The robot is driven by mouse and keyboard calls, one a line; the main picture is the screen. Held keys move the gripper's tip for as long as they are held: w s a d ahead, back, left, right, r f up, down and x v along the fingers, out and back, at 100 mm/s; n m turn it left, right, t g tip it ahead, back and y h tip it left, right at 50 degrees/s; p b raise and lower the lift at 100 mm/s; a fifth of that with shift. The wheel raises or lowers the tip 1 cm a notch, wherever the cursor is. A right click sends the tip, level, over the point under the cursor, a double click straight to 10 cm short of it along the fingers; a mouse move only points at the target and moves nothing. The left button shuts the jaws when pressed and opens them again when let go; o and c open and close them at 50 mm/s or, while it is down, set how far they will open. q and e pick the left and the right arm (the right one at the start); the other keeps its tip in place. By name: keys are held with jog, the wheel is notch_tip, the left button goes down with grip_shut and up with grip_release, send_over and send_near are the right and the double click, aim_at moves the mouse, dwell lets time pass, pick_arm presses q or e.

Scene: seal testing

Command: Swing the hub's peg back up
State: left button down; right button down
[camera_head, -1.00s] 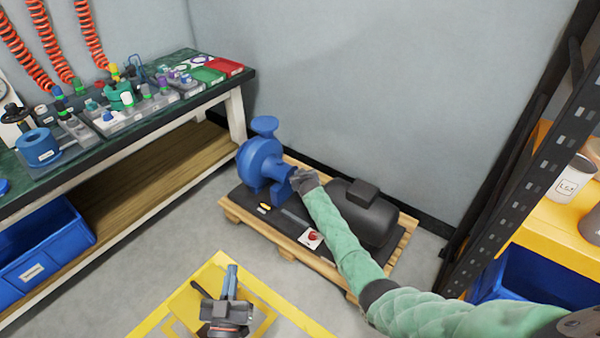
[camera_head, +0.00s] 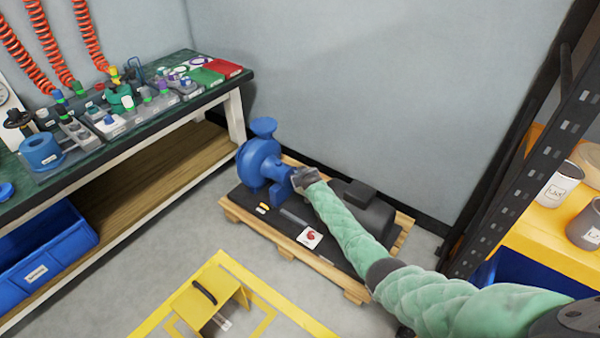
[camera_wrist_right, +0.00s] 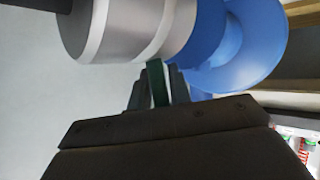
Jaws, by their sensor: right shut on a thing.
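The blue pump (camera_head: 258,160) stands on a pallet by the wall, with a dark motor (camera_head: 362,207) to its right. My right gripper (camera_head: 303,180) is at the shaft between them and covers the hub in the head view. In the right wrist view the hub (camera_wrist_right: 130,28) is a silver cylinder beside blue pump parts (camera_wrist_right: 240,45). A short green peg (camera_wrist_right: 156,78) lies between the fingers of my right gripper (camera_wrist_right: 160,88), close against the hub's lower side. The fingers are shut on it. My left gripper is not in view.
A wooden pallet (camera_head: 285,249) bears the pump set. A red knob on a white plate (camera_head: 310,237) sits on its front. A workbench (camera_head: 195,104) with fittings stands at left, a rack post (camera_head: 560,130) at right. A yellow stand (camera_head: 208,300) is on the floor.

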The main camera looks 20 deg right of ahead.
jog(key=shift+w+r, duration=0.25)
jog(key=shift+r, duration=0.1)
jog(key=shift+d+p, duration=0.1)
jog(key=shift+p, duration=0.45)
jog(key=shift+w+d+f+m+g+y+p, duration=0.1)
jog(key=shift+w+d+m+g+y+p, duration=0.1)
jog(key=shift+m+g+y+p, duration=0.15)
jog(key=shift+w, duration=0.15)
jog(key=c, duration=1.4)
grip_release()
jog(key=shift+d, duration=0.1)
jog(key=shift+c, duration=0.2)
jog(key=shift+o, duration=0.2)
jog(key=shift+s+f, duration=0.1)
jog(key=shift+s, duration=0.1)
